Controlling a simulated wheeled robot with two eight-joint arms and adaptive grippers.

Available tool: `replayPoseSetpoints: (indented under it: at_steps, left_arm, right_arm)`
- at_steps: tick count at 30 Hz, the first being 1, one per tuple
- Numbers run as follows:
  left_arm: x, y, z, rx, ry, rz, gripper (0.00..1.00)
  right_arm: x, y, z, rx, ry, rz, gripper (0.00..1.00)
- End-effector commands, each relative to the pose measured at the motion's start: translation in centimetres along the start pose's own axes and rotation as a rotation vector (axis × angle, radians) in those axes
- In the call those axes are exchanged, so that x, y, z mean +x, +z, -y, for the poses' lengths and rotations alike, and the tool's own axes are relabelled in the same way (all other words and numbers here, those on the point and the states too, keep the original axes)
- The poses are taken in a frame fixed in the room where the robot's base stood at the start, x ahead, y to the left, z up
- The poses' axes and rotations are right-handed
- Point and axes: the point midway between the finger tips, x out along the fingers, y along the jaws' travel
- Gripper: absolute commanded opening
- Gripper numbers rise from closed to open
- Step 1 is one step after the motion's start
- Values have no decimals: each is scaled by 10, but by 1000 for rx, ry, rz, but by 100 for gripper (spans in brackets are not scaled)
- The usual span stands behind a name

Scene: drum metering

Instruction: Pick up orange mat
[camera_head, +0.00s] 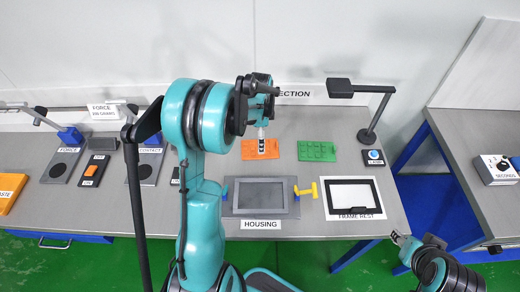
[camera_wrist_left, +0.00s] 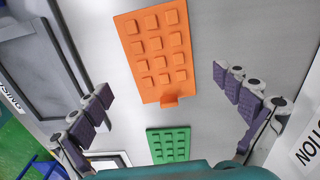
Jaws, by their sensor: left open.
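The orange mat (camera_head: 249,153) lies flat on the grey bench, left of a green mat (camera_head: 317,151). In the left wrist view the orange mat (camera_wrist_left: 155,50) shows rows of raised square pads and a small tab at one end. My left gripper (camera_head: 263,147) is above the orange mat and hides part of it in the head view. In the wrist view the left gripper (camera_wrist_left: 168,108) is open, its fingers wide apart on either side of the mat, with nothing between the pads. My right gripper (camera_head: 399,238) is at the lower right, off the bench; its jaw opening is unclear.
A grey housing tray (camera_head: 260,212) and a white frame rest (camera_head: 353,214) lie at the bench front, with a yellow piece (camera_head: 306,190) between them. A dark lamp-like stand (camera_head: 367,136) rises behind. The green mat (camera_wrist_left: 169,145) lies near the orange one in the wrist view.

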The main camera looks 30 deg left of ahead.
Motion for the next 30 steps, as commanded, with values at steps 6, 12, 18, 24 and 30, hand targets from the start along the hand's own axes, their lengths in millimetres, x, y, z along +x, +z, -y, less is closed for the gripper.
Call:
replayPoseSetpoints:
  at_steps: [6, 12, 18, 24, 30]
  left_arm:
    - [36, 0, 2, -1, -1, 0, 100]
    - [44, 0, 1, -1, -1, 0, 100]
    - [43, 0, 1, -1, -1, 0, 74]
    - [43, 0, 1, -1, -1, 0, 28]
    - [43, 0, 1, -1, -1, 0, 27]
  right_arm:
    - [13, 9, 0, 0, 0, 0, 40]
    - [13, 10, 0, 0, 0, 0, 40]
    - [13, 9, 0, 0, 0, 0, 40]
    - [13, 9, 0, 0, 0, 0, 40]
    - [13, 9, 0, 0, 0, 0, 40]
